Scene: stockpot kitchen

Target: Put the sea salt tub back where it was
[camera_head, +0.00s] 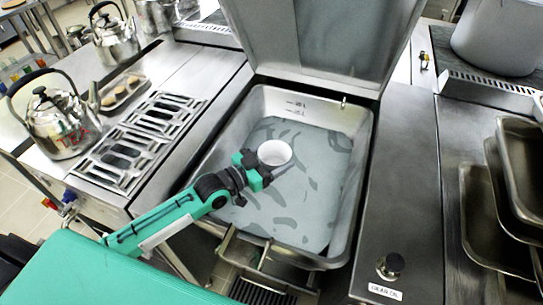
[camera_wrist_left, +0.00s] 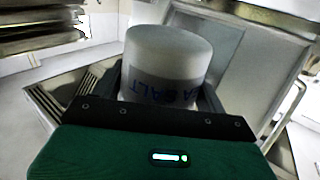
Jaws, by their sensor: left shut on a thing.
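The sea salt tub (camera_head: 275,152) is a white round tub in the head view, over the open rectangular pan. In the left wrist view the tub (camera_wrist_left: 168,52) fills the middle, with dark lettering that reads partly "SALT". My left gripper (camera_head: 262,171) comes in from the lower left and is shut on the tub, its dark fingers on either side of it. The tub seems upright in the head view. How high it is above the pan's contents I cannot tell. My right gripper is not in view.
The steel pan (camera_head: 362,150) holds grey-blue liquid, and its raised lid (camera_head: 318,40) stands behind. Kettles, one marked "TEA" (camera_head: 58,120), and a small tray (camera_head: 122,92) stand left. Bare counter (camera_head: 400,180) lies right of the pan, then stacked trays (camera_head: 480,215) and a large pot (camera_head: 495,38).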

